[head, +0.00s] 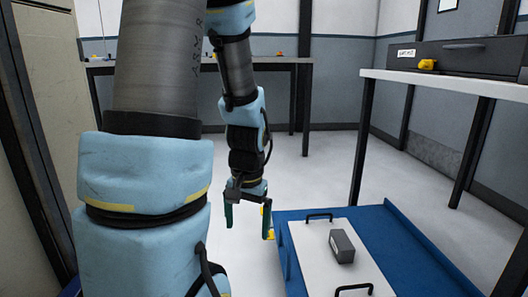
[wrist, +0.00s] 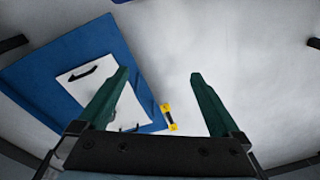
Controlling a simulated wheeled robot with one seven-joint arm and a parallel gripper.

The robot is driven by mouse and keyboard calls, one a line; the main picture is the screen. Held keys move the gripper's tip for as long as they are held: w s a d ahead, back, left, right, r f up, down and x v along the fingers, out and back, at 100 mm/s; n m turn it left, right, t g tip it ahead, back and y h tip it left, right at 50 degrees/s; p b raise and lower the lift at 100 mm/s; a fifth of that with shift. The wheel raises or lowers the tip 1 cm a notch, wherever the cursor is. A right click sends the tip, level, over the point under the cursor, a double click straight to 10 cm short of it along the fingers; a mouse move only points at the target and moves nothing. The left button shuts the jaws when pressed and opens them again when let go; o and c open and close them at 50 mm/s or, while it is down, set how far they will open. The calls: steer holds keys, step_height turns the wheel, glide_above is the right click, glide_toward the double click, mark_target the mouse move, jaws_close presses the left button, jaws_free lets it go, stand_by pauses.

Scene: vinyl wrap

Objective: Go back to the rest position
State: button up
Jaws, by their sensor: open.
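My gripper (head: 248,215) hangs pointing down from my blue-sleeved arm, left of a blue cart in the head view. Its two green fingers are apart with nothing between them; the wrist view also shows the gripper (wrist: 160,75) open and empty. The blue cart (head: 395,218) carries a white board with black handles (head: 308,236). A dark grey box (head: 342,246) sits on that board. In the wrist view the cart (wrist: 45,65) and board (wrist: 80,90) appear at the left, partly behind one finger.
A yellow piece (wrist: 167,117) shows at the cart's edge. A white-topped table (head: 450,84) at the right holds a black case (head: 470,55) and a small yellow item (head: 427,64). Another table (head: 290,62) stands at the back. Open pale floor (head: 315,170) lies between them.

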step_height(320, 180, up, 43)
steer(key=s+a+n+p, duration=0.2)
steer(key=p, duration=3.7)
steer(key=shift+a+f+n+t+h, duration=0.2)
steer(key=shift+a+n+t+h, duration=0.1)
steer(key=shift+a+n, duration=0.1)
